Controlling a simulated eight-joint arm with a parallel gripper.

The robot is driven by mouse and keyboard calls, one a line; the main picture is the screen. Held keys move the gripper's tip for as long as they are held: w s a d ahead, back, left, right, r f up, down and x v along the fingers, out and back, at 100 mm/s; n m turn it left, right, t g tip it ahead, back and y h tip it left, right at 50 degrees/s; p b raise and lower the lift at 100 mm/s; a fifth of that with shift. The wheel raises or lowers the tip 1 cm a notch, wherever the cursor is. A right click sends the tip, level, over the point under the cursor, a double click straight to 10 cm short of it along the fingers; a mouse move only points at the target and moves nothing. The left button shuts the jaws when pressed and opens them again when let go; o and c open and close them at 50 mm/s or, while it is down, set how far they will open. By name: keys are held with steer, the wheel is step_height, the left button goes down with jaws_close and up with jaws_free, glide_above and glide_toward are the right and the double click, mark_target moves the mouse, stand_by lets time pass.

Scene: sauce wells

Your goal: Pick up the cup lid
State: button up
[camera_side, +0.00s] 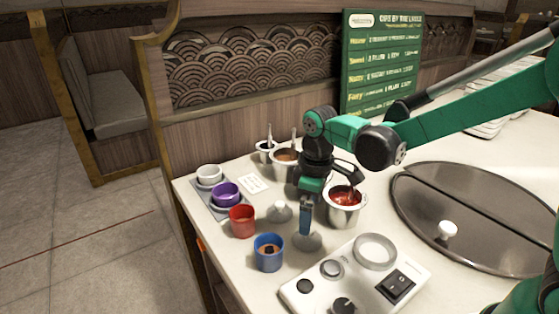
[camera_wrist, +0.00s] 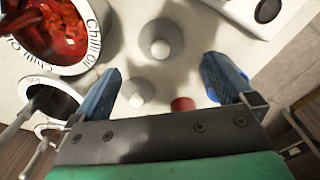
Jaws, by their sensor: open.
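Two small grey lids with pale round knobs lie on the counter. One (camera_side: 279,214) is left of my gripper (camera_side: 306,228) in the side view; the other (camera_side: 308,243) is just below the visible blue finger. In the wrist view my gripper (camera_wrist: 162,67) is open and empty, pointing down. The larger-looking lid (camera_wrist: 160,42) shows just beyond the fingertips, and the other lid (camera_wrist: 137,94) shows between the fingers, towards the left one. Neither is gripped. I cannot tell which is the cup lid, or the exact height of the fingers above them.
A red cup (camera_side: 241,222) and a blue cup (camera_side: 268,254) stand left of the lids. A steel pot of red chili sauce (camera_side: 345,210) stands close on the right. A white control box (camera_side: 352,290) is in front. A large dark round lid (camera_side: 440,240) is farther right.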

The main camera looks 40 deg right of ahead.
steer(key=shift+w+f, duration=0.1)
steer(key=shift+f, duration=2.95)
steer(key=c, duration=1.1)
